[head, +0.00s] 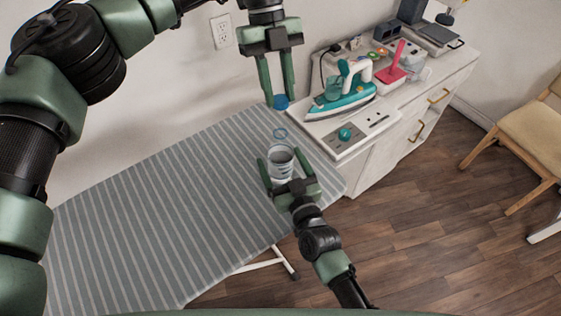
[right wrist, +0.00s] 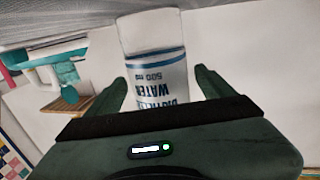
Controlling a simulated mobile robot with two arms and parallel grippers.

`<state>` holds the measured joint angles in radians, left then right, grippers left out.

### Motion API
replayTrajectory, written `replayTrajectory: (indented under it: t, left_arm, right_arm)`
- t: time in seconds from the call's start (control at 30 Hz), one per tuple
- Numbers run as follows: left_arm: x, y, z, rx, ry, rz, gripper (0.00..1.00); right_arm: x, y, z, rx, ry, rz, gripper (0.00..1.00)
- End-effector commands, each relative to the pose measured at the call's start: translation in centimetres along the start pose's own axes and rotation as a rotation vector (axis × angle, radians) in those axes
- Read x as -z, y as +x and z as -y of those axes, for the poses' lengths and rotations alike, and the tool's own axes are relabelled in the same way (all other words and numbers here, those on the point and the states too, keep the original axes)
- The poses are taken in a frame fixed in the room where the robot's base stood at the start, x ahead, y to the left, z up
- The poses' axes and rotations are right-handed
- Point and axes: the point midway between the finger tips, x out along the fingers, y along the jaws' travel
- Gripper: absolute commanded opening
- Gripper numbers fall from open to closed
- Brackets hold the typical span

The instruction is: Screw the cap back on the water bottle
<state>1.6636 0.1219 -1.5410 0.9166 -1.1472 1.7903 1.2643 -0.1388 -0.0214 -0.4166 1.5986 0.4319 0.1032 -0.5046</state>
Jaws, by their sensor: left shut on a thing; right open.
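The water bottle (head: 281,170) stands on the striped ironing board near its right end. Its white label with blue lettering shows in the right wrist view (right wrist: 158,80), where it appears upside down. A thin blue ring (head: 280,133) shows above the body, seemingly at its clear top. The blue cap (head: 281,102) is held by my left gripper (head: 279,98), which is shut on it, above and apart from the bottle. My right gripper (head: 282,163) is open, with its fingers on either side of the bottle; it also shows in the right wrist view (right wrist: 160,82).
The striped ironing board (head: 140,200) is clear to the left. A white cabinet (head: 375,165) stands close on the right, bearing a teal iron (head: 345,100), a red-handled item (head: 392,68) and other sewing things. A wooden chair (head: 520,125) is at the far right.

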Motion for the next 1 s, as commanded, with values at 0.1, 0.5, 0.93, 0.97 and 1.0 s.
replayTrajectory:
  t: [0.1,0.5,0.93,0.97,1.0]
  left_arm:
    - [0.0,0.0,0.0,0.000,0.000,0.000,0.00]
    - [0.0,0.0,0.0,0.000,0.000,0.000,0.00]
    - [-1.0,2.7,0.0,-0.003,0.000,-0.004,0.00]
    - [-1.2,3.1,0.0,-0.003,0.000,-0.004,0.00]
    - [-1.4,3.7,0.0,-0.003,0.000,-0.004,0.00]
  right_arm:
    - [0.0,0.1,0.0,0.000,0.000,0.000,0.83]
    - [0.0,0.1,0.0,0.000,0.000,0.000,0.14]
    - [0.0,0.0,0.0,0.000,0.000,0.000,0.00]
    - [0.0,0.0,0.0,0.000,0.000,0.000,0.00]
    - [0.0,0.0,0.0,0.000,0.000,0.000,0.00]
